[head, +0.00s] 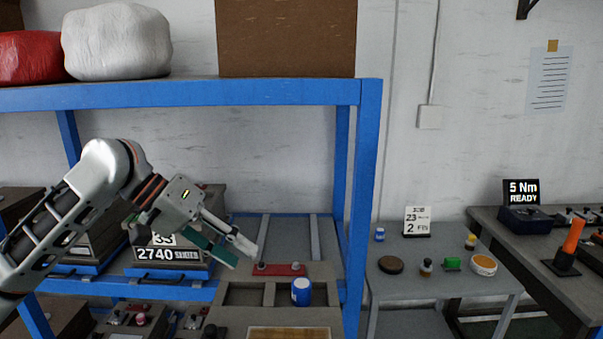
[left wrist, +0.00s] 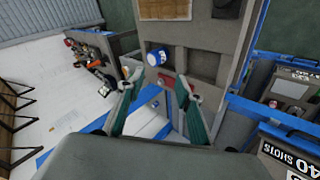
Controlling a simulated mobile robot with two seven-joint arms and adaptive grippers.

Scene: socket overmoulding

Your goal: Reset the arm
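My left arm comes in from the left in the head view. Its gripper (head: 239,254) points down and right in front of the blue rack. In the left wrist view the two teal-padded fingers of this gripper (left wrist: 160,80) stand well apart with nothing between them. The gripper is open and empty. The can also shows in the left wrist view (left wrist: 157,58), beyond the fingertips. My right gripper is not in view.
The blue rack's upper shelf (head: 200,94) runs above my arm, with its post (head: 365,190) to the right. Grey boxes with number displays (head: 170,254) stand behind the gripper. A side table (head: 400,288) with small items and a tool bench (head: 500,235) are at right.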

